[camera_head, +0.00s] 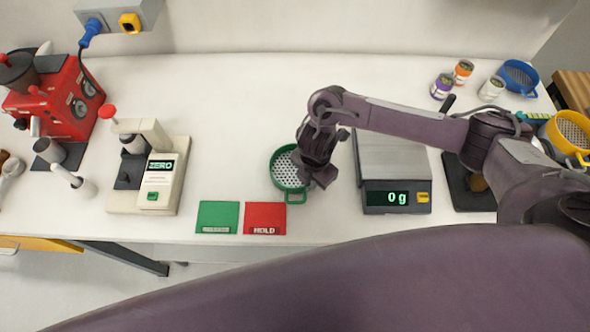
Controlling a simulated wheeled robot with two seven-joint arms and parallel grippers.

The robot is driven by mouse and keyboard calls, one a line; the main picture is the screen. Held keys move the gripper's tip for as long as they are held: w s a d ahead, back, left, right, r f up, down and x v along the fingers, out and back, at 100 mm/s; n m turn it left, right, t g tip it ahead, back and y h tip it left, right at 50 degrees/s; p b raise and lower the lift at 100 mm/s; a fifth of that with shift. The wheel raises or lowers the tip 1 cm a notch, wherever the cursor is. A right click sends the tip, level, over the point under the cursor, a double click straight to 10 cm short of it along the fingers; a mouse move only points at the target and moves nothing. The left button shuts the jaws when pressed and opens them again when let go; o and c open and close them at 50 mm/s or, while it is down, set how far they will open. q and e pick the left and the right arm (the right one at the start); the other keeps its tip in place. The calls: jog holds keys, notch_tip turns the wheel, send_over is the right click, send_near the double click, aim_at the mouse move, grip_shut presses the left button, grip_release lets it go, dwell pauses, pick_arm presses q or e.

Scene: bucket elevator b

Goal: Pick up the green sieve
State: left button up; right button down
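The green sieve (282,170) is a round green ring with a perforated grey mesh and a small loop handle toward the front. It sits on the white counter, left of the scale. My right gripper (311,181) is over the sieve's right side and covers part of its rim. The fingers point down there, but I cannot tell whether they are open, touching the rim or shut on it. My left gripper is not in view.
A green pad (217,216) and a red pad (265,217) lie in front of the sieve. A scale (392,165) reading 0 g stands right, under my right arm. A beige device (150,170) and red machine (62,100) stand left. Blue (519,77) and yellow (570,135) sieves lie far right.

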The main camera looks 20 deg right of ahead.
jog(key=shift+r, duration=0.1)
dwell(0.3)
jog(key=shift+r, duration=0.4)
notch_tip(320, 180, up, 19)
jog(key=p, duration=0.2)
